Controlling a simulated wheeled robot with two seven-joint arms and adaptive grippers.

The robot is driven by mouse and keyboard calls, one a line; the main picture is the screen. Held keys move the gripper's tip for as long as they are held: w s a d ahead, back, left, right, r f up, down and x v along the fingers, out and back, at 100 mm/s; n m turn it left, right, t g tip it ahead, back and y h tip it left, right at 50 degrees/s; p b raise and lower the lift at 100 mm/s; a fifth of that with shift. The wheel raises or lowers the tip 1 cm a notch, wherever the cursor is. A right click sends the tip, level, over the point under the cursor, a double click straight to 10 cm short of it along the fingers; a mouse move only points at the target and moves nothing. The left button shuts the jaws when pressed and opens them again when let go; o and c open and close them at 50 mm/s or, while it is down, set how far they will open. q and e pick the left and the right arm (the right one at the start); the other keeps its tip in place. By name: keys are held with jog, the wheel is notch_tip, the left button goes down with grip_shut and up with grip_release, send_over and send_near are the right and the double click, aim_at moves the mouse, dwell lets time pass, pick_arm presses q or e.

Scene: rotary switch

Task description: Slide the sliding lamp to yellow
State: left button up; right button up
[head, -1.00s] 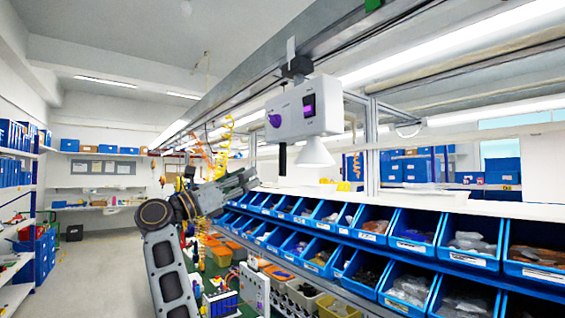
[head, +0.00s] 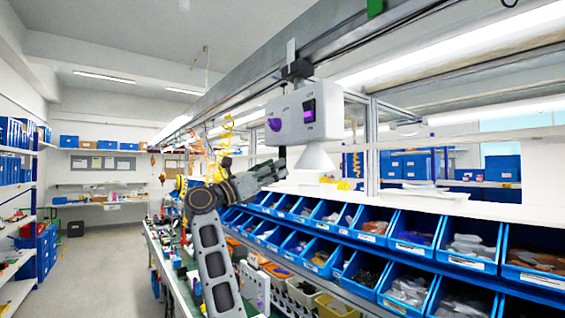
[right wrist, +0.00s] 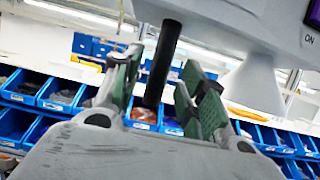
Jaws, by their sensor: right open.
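The sliding lamp is a white box (head: 291,117) hanging from an overhead rail (head: 335,45), with a purple knob (head: 273,124), a purple switch (head: 309,110) and a white cone shade (head: 318,157) below. A black rod (right wrist: 163,62) hangs down from the box. My right gripper (head: 280,166) is raised just under the box, at the rod's lower end. In the right wrist view, the rod appears between the two open fingers of my right gripper (right wrist: 162,98), with no clear contact. A green mark (head: 375,8) sits on the rail to the right of the lamp. I see no yellow mark on the rail. My left gripper is out of view.
Rows of blue bins (head: 415,232) with parts run along the bench below the lamp. White shelving stands at the far left, with open floor (head: 95,265) beside it. The air around the rail is mostly clear.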

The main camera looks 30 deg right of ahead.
jog(key=shift+p+x, duration=0.45)
jog(key=shift+x, duration=1.45)
jog(key=shift+c, duration=0.3)
grip_shut()
